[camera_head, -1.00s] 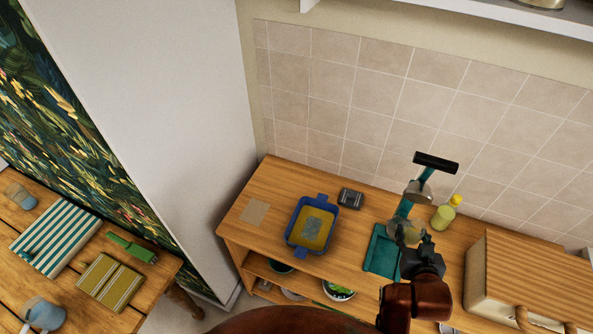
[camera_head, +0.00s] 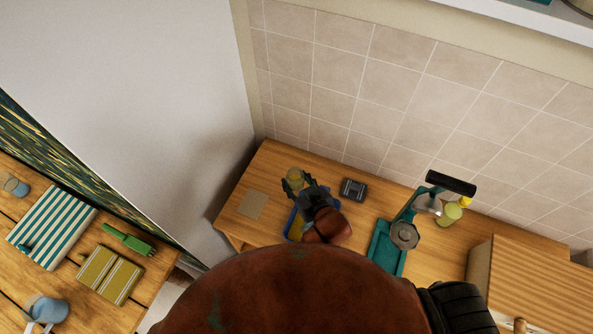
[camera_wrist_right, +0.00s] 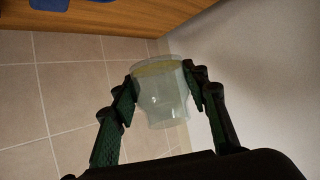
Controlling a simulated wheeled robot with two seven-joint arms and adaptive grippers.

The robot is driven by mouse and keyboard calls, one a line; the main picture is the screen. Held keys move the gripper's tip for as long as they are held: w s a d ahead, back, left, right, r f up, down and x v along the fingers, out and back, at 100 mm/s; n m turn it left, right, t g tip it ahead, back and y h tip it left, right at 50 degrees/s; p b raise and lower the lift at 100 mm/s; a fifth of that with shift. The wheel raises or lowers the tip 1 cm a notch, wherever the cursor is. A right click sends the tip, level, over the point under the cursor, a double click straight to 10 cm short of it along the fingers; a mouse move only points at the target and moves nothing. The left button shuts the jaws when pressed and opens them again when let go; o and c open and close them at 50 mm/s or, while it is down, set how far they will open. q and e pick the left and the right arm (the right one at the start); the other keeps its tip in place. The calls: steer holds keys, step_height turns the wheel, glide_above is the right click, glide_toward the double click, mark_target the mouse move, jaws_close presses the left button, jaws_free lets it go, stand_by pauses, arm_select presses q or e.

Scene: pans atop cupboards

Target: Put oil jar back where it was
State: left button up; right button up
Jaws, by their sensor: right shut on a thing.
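The oil jar (camera_head: 295,176) is a small clear glass jar with a yellowish layer; it also shows in the wrist view (camera_wrist_right: 160,97). My right gripper (camera_head: 303,187) is shut on its sides, with one dark finger on each side in the wrist view (camera_wrist_right: 162,90). In the head view, the jar appears over the counter near the far edge of the blue tray (camera_head: 292,228). My arm hides most of that tray. The wrist view shows the jar apart from the counter. My left gripper is not in view.
A teal press (camera_head: 388,246) with a black handle and a yellow-capped bottle (camera_head: 449,214) stand right of a small dark box (camera_head: 353,189). A flat beige square (camera_head: 252,204) lies left of the tray. A wooden box (camera_head: 530,285) is at right; the wall is behind.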

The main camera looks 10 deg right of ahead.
steer(key=a, duration=0.1)
steer(key=a+f, duration=0.1)
steer(key=shift+s+a+f+n+y, duration=0.25)
steer(key=shift+s+a+n+y, duration=0.05)
steer(key=shift+s+y, duration=0.1)
steer(key=w+d+f, duration=0.2)
steer(key=w+f, duration=0.1)
steer(key=w, duration=0.1)
steer(key=w+d+f, duration=0.1)
steer(key=w+f, duration=0.2)
steer(key=w, duration=0.1)
steer(key=w+d+f, duration=0.2)
steer(key=w+f, duration=0.1)
steer(key=shift+w+d+f, duration=0.2)
steer(key=shift+w+d, duration=0.15)
steer(key=shift+w, duration=0.05)
steer(key=shift+w+f, duration=0.15)
steer(key=shift+f, duration=1.6)
steer(key=shift+f, duration=0.1)
steer(key=o, duration=1.3)
steer(key=shift+c, duration=0.2)
